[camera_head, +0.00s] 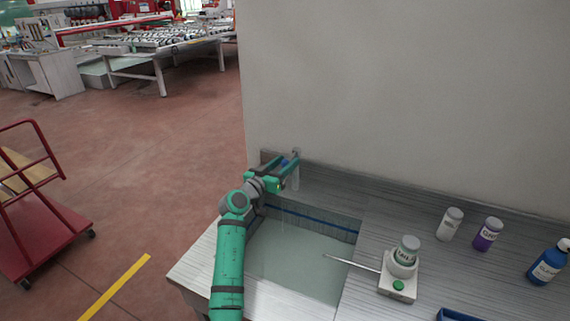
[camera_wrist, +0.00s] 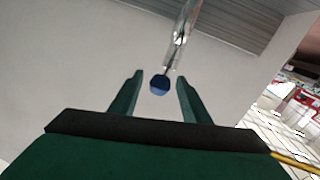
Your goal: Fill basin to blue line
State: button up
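The basin (camera_head: 350,226) is sunk in the counter, with a blue line (camera_head: 312,220) along its inner wall. Pale water (camera_head: 300,262) lies in it, its surface below the blue line at the back wall. A tap (camera_head: 296,172) stands at the basin's back edge. In the wrist view, its metal body (camera_wrist: 181,38) and a round blue end (camera_wrist: 160,86) show. My gripper (camera_head: 285,169) is at the tap. Its two green fingers (camera_wrist: 158,95) are open on either side of the blue end, with gaps showing. I cannot clearly tell whether water is running.
Right of the basin, a white device (camera_head: 398,284) with a green button carries a jar (camera_head: 408,250); a thin rod extends over the basin. White (camera_head: 450,224), purple (camera_head: 488,234) and blue (camera_head: 548,263) bottles stand farther right. A wall (camera_head: 400,90) rises behind. A red cart (camera_head: 40,235) stands left.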

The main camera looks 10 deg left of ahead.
jog(key=shift+s, duration=0.1)
jog(key=v, duration=1)
jog(key=shift+s+a, duration=0.2)
jog(key=shift+s, duration=0.05)
dwell(5.4)
jog(key=shift+w+d+r, duration=0.1)
jog(key=shift+d+r, duration=0.05)
jog(key=shift+r, duration=0.05)
jog(key=shift+f, duration=0.2)
